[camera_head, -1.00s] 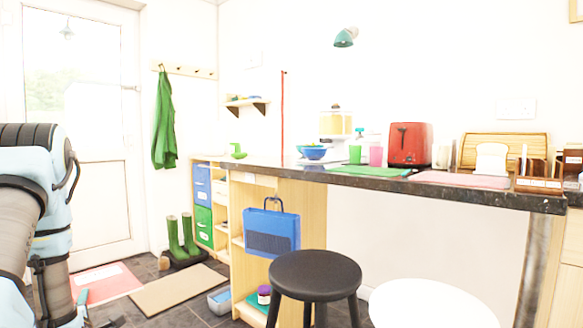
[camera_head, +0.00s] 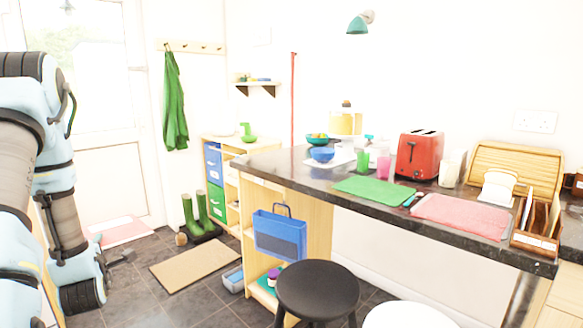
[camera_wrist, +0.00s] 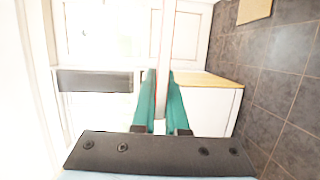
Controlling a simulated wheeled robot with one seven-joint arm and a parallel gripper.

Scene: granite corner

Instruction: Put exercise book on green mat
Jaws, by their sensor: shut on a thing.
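The green mat (camera_head: 374,191) lies flat on the dark granite counter in the head view, with bare green surface and nothing on it. My gripper (camera_wrist: 161,74) shows in the wrist view with its two teal fingers close together. They are shut on a thin, pale, upright thing seen edge-on, which I take to be the exercise book (camera_wrist: 166,45). Its cover is not visible from this angle. The gripper and book are well away from the mat; the head view shows my arm at the far left, but not the book clearly.
A pink mat (camera_head: 462,216) lies right of the green mat. A black stool (camera_head: 317,288) and a white stool (camera_head: 415,315) stand before the counter (camera_head: 345,202).

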